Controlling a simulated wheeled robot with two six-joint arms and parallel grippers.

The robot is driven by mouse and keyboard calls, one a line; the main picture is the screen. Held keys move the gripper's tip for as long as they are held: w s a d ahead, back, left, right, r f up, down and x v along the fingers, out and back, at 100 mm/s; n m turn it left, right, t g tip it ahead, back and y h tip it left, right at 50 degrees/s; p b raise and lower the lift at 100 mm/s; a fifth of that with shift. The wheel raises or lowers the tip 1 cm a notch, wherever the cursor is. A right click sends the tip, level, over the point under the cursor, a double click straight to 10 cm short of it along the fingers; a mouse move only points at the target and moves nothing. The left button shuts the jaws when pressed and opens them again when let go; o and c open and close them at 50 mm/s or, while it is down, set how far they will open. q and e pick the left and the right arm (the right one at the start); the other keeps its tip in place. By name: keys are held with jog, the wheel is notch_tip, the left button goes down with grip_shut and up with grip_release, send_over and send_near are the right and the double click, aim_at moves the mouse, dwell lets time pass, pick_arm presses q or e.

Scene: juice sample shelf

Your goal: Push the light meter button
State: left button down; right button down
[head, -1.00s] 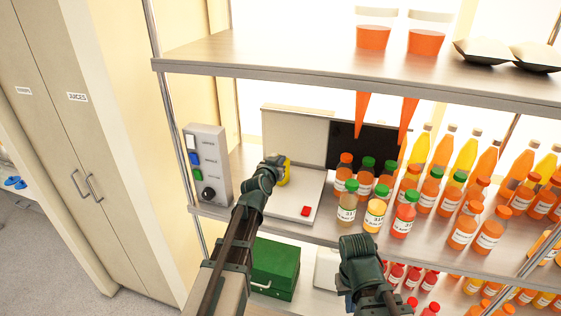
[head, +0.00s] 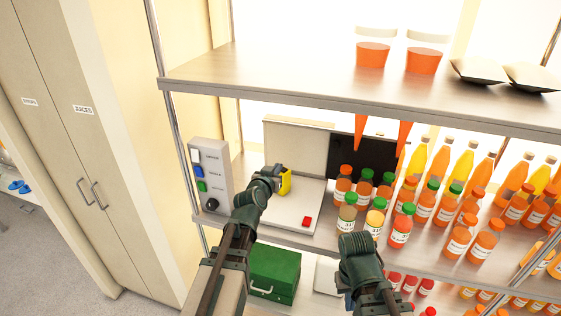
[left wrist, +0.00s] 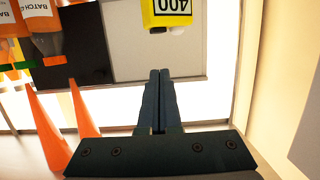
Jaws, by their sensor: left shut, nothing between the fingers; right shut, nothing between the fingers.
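A small yellow block (head: 286,183) stands on the middle shelf by a white, open-lidded device (head: 285,214) with a red button (head: 307,221). In the left wrist view the yellow block (left wrist: 166,12) shows an upside-down "400" on a white face. A grey panel (head: 210,175) with white, blue and green buttons and a black knob is at the left post. I cannot tell which button is the light meter's. My left gripper (left wrist: 159,72) is shut and empty, pointing at the yellow block; contact is unclear. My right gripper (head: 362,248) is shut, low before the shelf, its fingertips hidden.
Several juice bottles (head: 400,230) crowd the shelf right of the device. Two orange cones (head: 361,120) hang below the upper shelf (head: 300,88). A green box (head: 275,270) sits below. A tall cabinet (head: 85,150) stands at left.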

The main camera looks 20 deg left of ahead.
pick_arm(q)
jog(key=v, duration=0.4)
jog(key=shift+s+p, duration=0.1)
jog(key=shift+p, duration=0.2)
jog(key=s+d+f+m+g+h, duration=0.1)
jog(key=s+d+f+g, duration=0.2)
jog(key=s+f+g, duration=0.3)
jog(key=s+d+f+g, duration=0.4)
jog(key=s+f, duration=0.1)
jog(key=f, duration=0.3)
jog(key=s+a+f+n+g+y+b, duration=0.1)
jog(key=s+f+g, duration=0.1)
jog(key=s, duration=0.2)
jog(key=s+a+f+g+y, duration=0.1)
jog(key=s+f+g, duration=0.1)
jog(key=s+g, duration=0.15)
jog(key=s+d+f+m+b, duration=0.1)
jog(key=s+d+f+b, duration=0.2)
jog(key=f+b, duration=0.6)
jog(key=s+d+f+m+b, duration=0.2)
jog(key=s+d+f+b, duration=0.1)
jog(key=d+f+b, duration=0.5)
jog(key=shift+s+f+y+b, duration=0.25)
jog(key=shift+f+y+b, duration=0.2)
jog(key=shift+b, duration=0.15)
